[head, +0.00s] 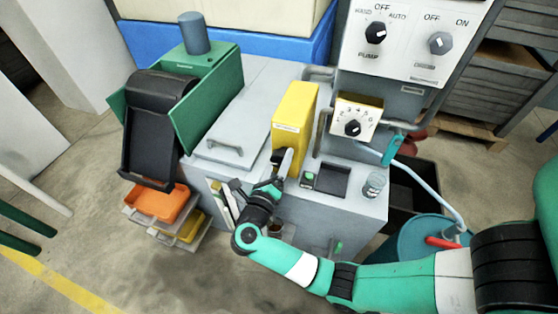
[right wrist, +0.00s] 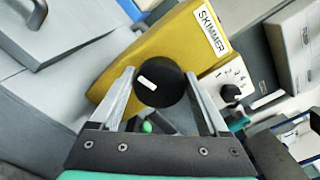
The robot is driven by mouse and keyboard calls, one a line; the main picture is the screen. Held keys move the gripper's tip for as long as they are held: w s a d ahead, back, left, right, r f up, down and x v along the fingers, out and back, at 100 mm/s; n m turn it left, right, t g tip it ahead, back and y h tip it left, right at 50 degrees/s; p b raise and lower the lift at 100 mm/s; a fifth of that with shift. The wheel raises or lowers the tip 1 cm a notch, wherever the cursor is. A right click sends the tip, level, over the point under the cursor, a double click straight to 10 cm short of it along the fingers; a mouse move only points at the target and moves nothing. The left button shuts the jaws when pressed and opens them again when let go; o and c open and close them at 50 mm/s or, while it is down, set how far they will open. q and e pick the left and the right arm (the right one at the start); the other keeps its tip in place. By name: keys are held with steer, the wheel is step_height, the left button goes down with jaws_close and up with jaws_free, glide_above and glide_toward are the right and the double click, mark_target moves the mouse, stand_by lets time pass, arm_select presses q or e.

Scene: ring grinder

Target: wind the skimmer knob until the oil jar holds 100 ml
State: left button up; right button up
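The skimmer is a yellow box (head: 294,115) on the grey machine. In the right wrist view its label reads SKIMMER, and its round black knob (right wrist: 158,82) with a white mark faces me. My right gripper (right wrist: 160,76) has one finger on each side of the knob, with the tips close to its edges. I cannot tell whether they press on it. In the head view this gripper (head: 284,165) hides most of the knob. A small jar with dark brownish contents (head: 275,230) shows below, partly behind my arm; I cannot read its level. My left gripper is out of view.
A clear marked glass (head: 373,186) stands at the machine's right corner. A numbered dial box (head: 354,120) and a pump switch panel (head: 410,40) are behind. A blue drum (head: 420,245) is right.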

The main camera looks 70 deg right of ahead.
steer(key=shift+o, duration=1.3)
steer(key=a+p, duration=0.2)
steer(key=a, duration=0.9)
steer(key=shift+s+a, duration=0.35)
steer(key=shift+s, duration=0.1)
